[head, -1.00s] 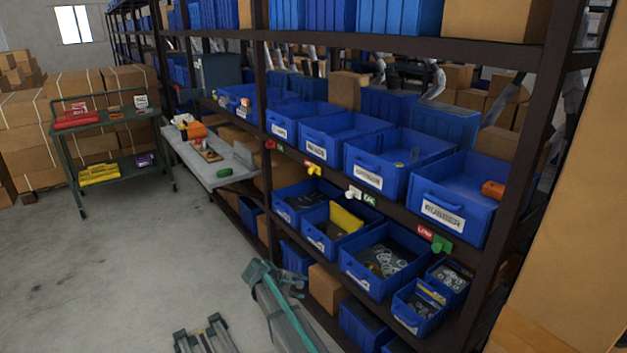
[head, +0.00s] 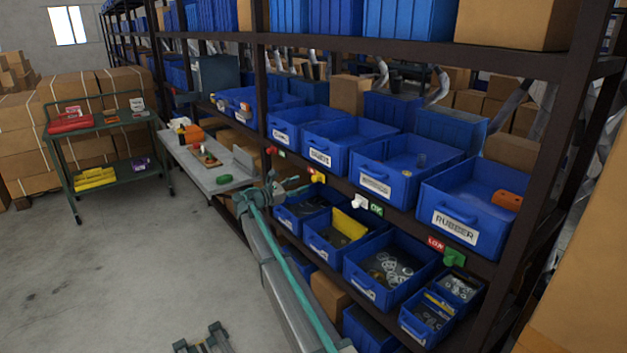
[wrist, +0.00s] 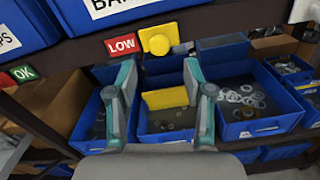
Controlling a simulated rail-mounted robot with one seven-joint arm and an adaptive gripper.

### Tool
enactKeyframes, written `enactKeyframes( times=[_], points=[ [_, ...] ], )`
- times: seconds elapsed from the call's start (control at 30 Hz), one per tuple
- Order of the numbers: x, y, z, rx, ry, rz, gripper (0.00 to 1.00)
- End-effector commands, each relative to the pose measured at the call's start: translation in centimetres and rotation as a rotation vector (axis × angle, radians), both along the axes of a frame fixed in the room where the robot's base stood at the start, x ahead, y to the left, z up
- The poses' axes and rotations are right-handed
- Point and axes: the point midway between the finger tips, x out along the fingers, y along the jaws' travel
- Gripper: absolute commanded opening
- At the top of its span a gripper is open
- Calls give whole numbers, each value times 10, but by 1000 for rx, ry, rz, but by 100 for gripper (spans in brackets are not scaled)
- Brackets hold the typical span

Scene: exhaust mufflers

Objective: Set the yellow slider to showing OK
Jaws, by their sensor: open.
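The yellow slider (wrist: 155,40) sits on the dark shelf edge in the wrist view, with a red LOW sign (wrist: 121,44) showing to its left. No OK sign shows beside it; its right side has a small grey piece. In the head view the yellow slider (head: 317,177) is on the middle shelf edge. My gripper (wrist: 160,72) is open and empty, its two teal-and-grey fingers apart, below and in front of the slider, not touching it. In the head view my gripper (head: 275,190) is just left of and below the slider.
Other sliders on this edge are red (head: 271,150), white (head: 359,203) with a green OK sign (head: 376,209), and green (head: 455,258). Blue bins, such as the RUBBER bin (head: 455,225), stand above and below the edge. A green OK sign (wrist: 23,73) is further left.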

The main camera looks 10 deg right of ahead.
Motion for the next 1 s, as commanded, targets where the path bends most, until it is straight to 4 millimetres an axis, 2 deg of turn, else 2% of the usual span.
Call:
enactKeyframes(
  times=[0.2,0.4,0.83,0.87,1.0],
  points=[
    [19,-35,2,1,-2,-2,52],
    [30,-55,1,2,-1,-1,52],
    [34,-63,0,2,-2,1,52],
    [34,-63,0,2,-2,1,48],
    [34,-63,0,2,-2,1,25]
  ],
)
